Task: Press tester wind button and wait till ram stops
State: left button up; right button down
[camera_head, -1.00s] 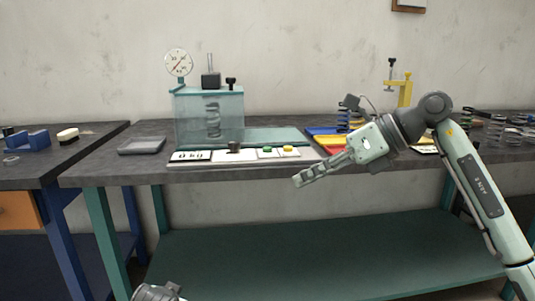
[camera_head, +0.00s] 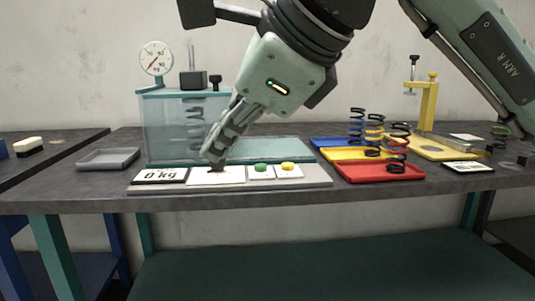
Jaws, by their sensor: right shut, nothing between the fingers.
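The tester (camera_head: 165,125) is a clear box with a spring inside, a dial gauge (camera_head: 156,58) and a black block (camera_head: 193,80) on top. Its front panel (camera_head: 300,183) carries a display (camera_head: 160,175) reading 0 kg, a dark knob (camera_head: 216,167) on a white plate, a green button (camera_head: 261,167) and a yellow button (camera_head: 287,166). Any label naming the wind button is too small to read. My right gripper (camera_head: 212,157) is shut and empty, its tips pointing down at the dark knob and partly covering it; I cannot tell if they touch. My left gripper is out of view.
Right of the tester, blue, yellow and red trays (camera_head: 380,171) hold coil springs. A yellow clamp stand (camera_head: 428,105) stands behind them, with a small display (camera_head: 467,167) in front. A grey tray (camera_head: 108,159) lies at the left.

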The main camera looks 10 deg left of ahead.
aim_at(259, 167)
jog(key=i, duration=0.9)
